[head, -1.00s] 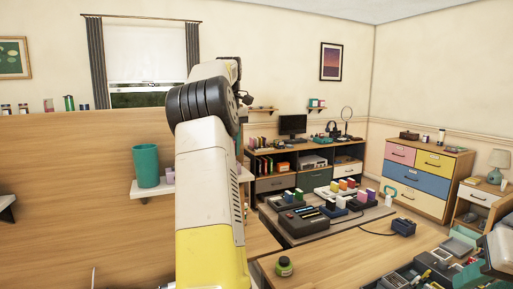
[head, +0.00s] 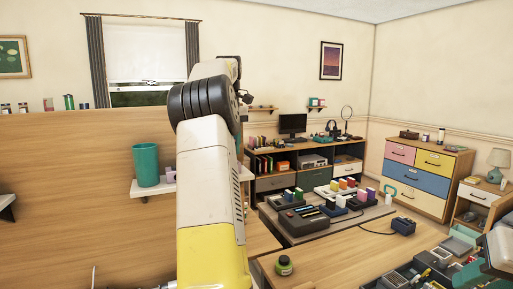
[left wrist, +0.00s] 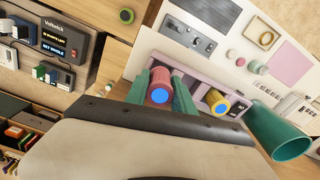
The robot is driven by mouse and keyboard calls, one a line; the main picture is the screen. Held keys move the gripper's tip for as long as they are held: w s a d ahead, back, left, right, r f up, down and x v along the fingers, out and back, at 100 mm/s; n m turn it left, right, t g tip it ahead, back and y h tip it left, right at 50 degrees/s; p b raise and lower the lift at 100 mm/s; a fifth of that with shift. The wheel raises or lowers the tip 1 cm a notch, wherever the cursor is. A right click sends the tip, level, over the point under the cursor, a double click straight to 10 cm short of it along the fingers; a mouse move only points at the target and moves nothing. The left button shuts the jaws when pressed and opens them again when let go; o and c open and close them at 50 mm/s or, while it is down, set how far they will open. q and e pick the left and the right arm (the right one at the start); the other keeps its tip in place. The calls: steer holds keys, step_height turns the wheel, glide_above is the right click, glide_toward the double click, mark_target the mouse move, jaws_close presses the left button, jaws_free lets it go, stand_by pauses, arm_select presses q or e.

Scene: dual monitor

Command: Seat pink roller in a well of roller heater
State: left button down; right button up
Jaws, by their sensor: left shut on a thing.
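In the left wrist view the pink roller (left wrist: 160,76) stands between the two green fingers of my left gripper (left wrist: 163,84), which is shut on it. Its blue end faces the camera. The roller heater (left wrist: 202,88) is a mauve bar just behind and to the right of the gripper, with small dark labels. A yellow roller (left wrist: 219,97) with a blue end stands at the heater, right of the pink one. The pink roller's far end is hidden, so I cannot tell whether it is inside a well. In the head view my left arm hides the gripper and most of the heater.
A teal cup (left wrist: 279,131) stands close to the heater's right end; it also shows in the head view (head: 146,166) on a wall shelf (head: 145,189). A Voltwick device (left wrist: 60,40) is at upper left.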

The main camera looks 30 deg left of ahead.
arm_select(q)
steer(key=shift+f, duration=1.05)
steer(key=c, duration=1)
jaws_free()
steer(key=shift+r, duration=0.15)
step_height(320, 180, up, 6)
steer(key=shift+w+r, duration=0.1)
steer(key=shift+r, duration=0.65)
